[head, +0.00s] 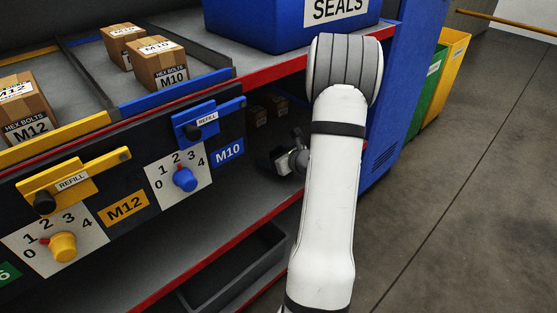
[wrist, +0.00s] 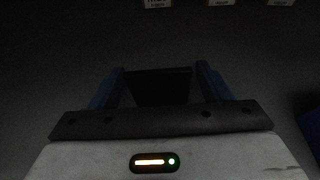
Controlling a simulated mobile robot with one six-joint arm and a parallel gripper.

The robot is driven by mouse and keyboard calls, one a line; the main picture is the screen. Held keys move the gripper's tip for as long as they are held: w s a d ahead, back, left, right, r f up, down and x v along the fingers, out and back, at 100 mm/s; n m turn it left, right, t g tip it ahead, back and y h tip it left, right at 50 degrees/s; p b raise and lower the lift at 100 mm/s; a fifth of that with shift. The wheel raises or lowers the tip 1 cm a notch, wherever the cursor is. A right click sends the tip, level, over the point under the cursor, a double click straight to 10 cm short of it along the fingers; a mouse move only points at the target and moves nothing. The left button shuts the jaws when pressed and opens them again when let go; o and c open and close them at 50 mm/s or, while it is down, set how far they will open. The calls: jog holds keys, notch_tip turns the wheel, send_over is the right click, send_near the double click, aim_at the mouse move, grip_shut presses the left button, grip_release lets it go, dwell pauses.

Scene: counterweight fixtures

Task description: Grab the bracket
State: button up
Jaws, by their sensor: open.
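My gripper (wrist: 160,74) is open, its two blue fingers apart in the wrist view. A dark, flat-looking shape (wrist: 160,88) shows between the fingers; it is too dark to tell whether it is the bracket or part of my gripper. In the head view my gripper (head: 282,160) is on the shelf level beneath the red-edged top, right of the blue dial, partly hidden by my arm. I cannot make out a bracket for certain in either view.
Several labelled boxes (wrist: 158,3) stand at the far edge of the wrist view. The panel carries a blue dial (head: 185,179) and a yellow dial (head: 62,246). A blue SEALS bin (head: 270,25) stands above. A dark tray (head: 225,275) lies below. Open floor (head: 450,200) is at the right.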

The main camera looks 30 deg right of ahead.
jog(key=shift+w, duration=0.1)
jog(key=shift+c, duration=0.3)
jog(key=c, duration=1.1)
jog(key=shift+c, duration=0.2)
